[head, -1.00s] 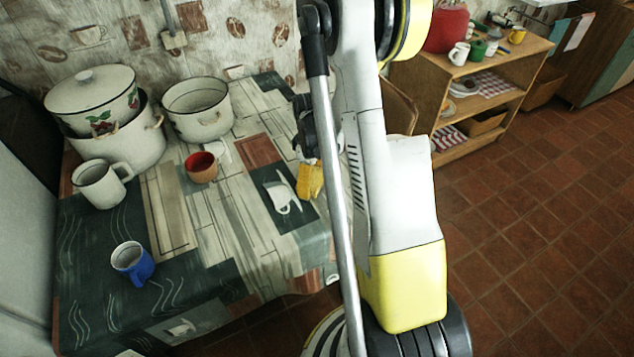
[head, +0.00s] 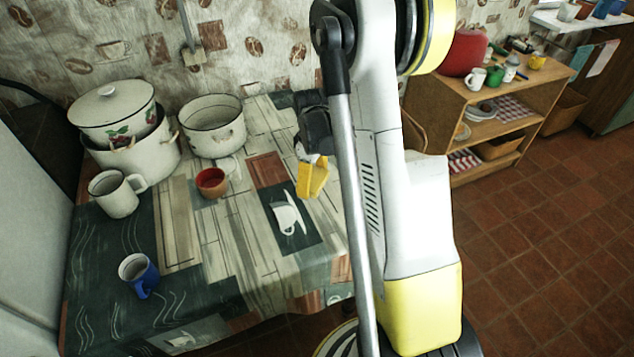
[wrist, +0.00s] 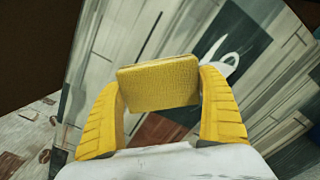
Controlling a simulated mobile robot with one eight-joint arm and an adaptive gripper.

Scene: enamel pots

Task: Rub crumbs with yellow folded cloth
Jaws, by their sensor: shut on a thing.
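The yellow folded cloth (wrist: 158,86) is a small flat pad in the wrist view. My gripper (wrist: 160,92) is shut on it, with a yellow ribbed finger at each side. In the head view my gripper (head: 313,178) shows as a yellow shape above the right part of the table, beside the printed white cup pattern. Finger and cloth are hard to tell apart there. The cloth looks held above the tabletop, but the gap is unclear. I cannot make out any crumbs; my arm hides part of the table's right side.
The patterned table (head: 235,250) holds a red-brown bowl (head: 211,182), a blue mug (head: 138,274), a white mug (head: 116,194), an open white pot (head: 213,127) and stacked white pots (head: 130,150) at its left and back. The middle and front right are clear. A wooden shelf (head: 440,105) stands right.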

